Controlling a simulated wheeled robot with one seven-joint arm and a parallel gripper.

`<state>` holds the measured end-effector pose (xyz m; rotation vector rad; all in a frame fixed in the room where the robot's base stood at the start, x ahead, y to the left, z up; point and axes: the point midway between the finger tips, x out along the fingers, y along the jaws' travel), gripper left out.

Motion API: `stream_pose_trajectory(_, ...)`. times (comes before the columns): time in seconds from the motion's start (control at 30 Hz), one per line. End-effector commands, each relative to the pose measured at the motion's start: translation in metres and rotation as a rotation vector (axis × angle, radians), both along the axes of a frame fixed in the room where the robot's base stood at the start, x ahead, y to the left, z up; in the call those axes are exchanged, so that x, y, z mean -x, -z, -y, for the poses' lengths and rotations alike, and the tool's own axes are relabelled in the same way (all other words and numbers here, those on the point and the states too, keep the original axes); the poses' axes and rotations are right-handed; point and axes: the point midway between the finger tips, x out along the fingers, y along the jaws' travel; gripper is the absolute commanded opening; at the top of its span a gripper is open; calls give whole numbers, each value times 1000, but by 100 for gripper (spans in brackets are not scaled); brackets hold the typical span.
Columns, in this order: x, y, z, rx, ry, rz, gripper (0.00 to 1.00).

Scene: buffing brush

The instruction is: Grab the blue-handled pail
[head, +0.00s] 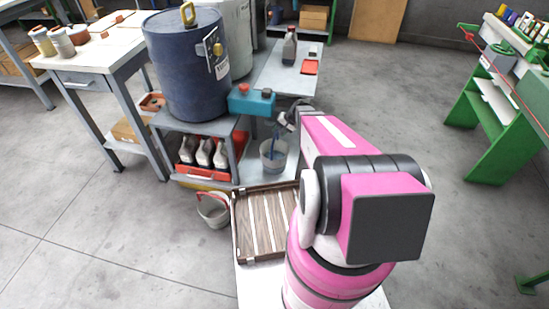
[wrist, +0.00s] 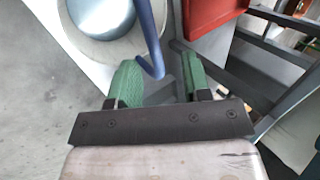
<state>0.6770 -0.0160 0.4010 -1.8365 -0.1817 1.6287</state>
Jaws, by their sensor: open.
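The blue-handled pail (head: 272,160) is a small grey pail standing on the low grey surface beside the blue drum's stand in the head view. In the wrist view its round rim and shiny inside (wrist: 98,20) show at the upper left, cut off by the frame. Its blue handle (wrist: 151,38) stands raised, its bend hanging between the green fingers of my gripper (wrist: 160,74). The fingers are open, one on each side of the handle, and do not visibly close on it. In the head view my gripper (head: 284,122) is just above the pail, partly hidden by my arm.
A second pail with a red handle (head: 213,210) stands on the floor at left. A blue drum (head: 187,70) and a teal box (head: 251,101) are close by. A slatted wooden crate (head: 264,222) lies nearer. A red object (wrist: 210,14) is near the right finger.

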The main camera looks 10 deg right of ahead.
Motion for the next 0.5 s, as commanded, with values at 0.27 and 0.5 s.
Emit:
stream_pose_trajectory(0.27,-6,31,-9,1,-1,-1,44)
stream_pose_trajectory(0.5,-9,46,-20,1,0,1,44)
